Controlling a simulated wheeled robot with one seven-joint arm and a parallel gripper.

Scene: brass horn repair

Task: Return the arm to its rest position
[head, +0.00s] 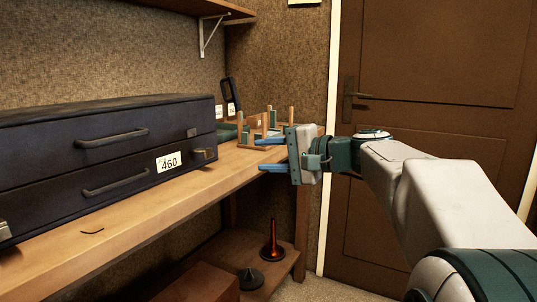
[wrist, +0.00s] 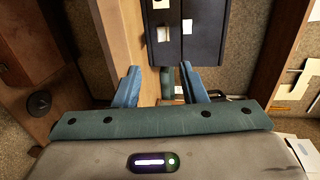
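My gripper (head: 264,155) is held out at the front edge of the wooden bench (head: 120,225), near its right end. Its two blue fingers are spread apart. The wrist view also shows the gripper (wrist: 160,85) open, with nothing held between the fingers. Past the fingers lie the bench edge and a dark case. My arm reaches in from the right side of the head view.
Two dark blue cases (head: 70,145) are stacked on the bench, with a 460 label. A wooden peg rack (head: 268,122) stands behind my gripper. A lower shelf (head: 250,275) holds a dark cone and a horn-shaped piece. A brown door (head: 430,60) is at the right.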

